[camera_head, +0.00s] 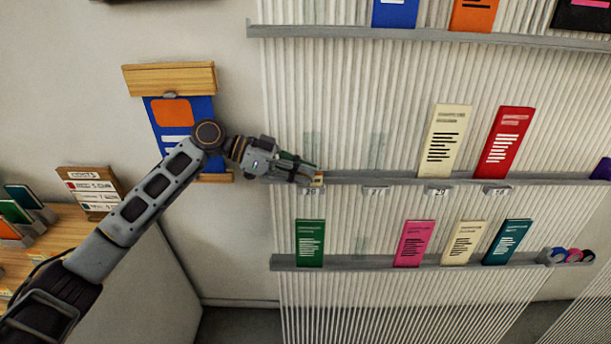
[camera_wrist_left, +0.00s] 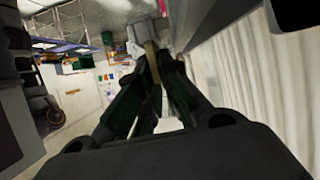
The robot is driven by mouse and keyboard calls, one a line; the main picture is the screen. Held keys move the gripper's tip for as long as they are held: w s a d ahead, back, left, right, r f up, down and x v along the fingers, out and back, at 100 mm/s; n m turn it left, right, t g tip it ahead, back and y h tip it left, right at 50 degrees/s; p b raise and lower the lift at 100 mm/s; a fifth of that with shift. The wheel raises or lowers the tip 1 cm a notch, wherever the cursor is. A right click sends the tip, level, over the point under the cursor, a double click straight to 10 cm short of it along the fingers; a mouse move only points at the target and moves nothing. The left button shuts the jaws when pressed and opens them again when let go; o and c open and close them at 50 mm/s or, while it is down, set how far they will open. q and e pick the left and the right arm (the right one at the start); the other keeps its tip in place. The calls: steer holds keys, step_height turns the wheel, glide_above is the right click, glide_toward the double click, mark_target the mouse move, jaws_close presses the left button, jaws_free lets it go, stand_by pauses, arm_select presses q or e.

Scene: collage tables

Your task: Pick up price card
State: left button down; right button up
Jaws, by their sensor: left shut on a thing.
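My left gripper (camera_head: 314,180) is at the left end of the middle grey shelf rail. Its fingers are shut on a small price card (camera_head: 311,190), which shows just under the fingertips at the rail. In the left wrist view the fingertips (camera_wrist_left: 146,50) close around a small pale and tan piece; its print cannot be read there. Other small price cards sit along the same rail, one (camera_head: 376,190) to the right, then another (camera_head: 438,190), and a third (camera_head: 497,189). My right gripper does not show.
The middle rail (camera_head: 400,178) carries a cream leaflet (camera_head: 445,140) and a red leaflet (camera_head: 504,142). The lower rail (camera_head: 370,263) holds a green leaflet (camera_head: 310,242) and several others. A blue poster (camera_head: 178,125) hangs behind my left arm.

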arm_select(q)
step_height(320, 180, up, 9)
steer(key=shift+f+b, duration=0.2)
steer(key=shift+b, duration=0.65)
steer(key=shift+r, duration=0.65)
